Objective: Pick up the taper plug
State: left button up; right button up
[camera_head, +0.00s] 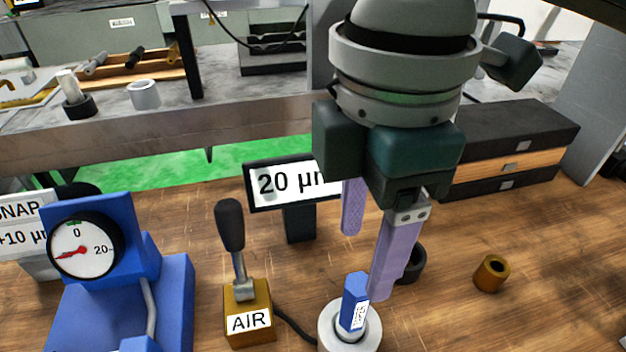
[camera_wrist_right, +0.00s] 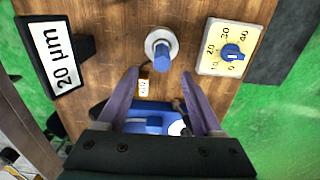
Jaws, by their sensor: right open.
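The taper plug shows in the head view as a blue faceted handle (camera_head: 355,300) with a white label, standing upright in a pale round ring (camera_head: 329,326). The ring hides its lower part. In the right wrist view the blue handle (camera_wrist_right: 162,61) lies just beyond the fingertips, roughly centred between them. My right gripper (camera_head: 366,262) is open with lilac fingers, pointing down above the plug. One fingertip appears close beside the handle; I cannot tell if they touch. The gripper also shows in the right wrist view (camera_wrist_right: 160,74), empty. My left gripper is out of view.
A yellow block with an AIR lever (camera_head: 249,318) and a blue dial gauge (camera_head: 130,290) stand left of the plug. A 20 µm sign (camera_head: 297,222) is behind. A dark ring (camera_head: 414,262) and a brass bushing (camera_head: 491,273) are to the right, with bare wood around them.

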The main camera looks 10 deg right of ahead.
aim_at(358, 283)
notch_tip(358, 283, down, 4)
jog(key=shift+s+f, duration=0.1)
jog(key=shift+f, duration=0.15)
notch_tip(358, 283, down, 5)
jog(key=shift+f+b, duration=0.15)
jog(key=shift+b, duration=0.2)
jog(key=shift+c, duration=0.2)
grip_shut()
dwell(1.0)
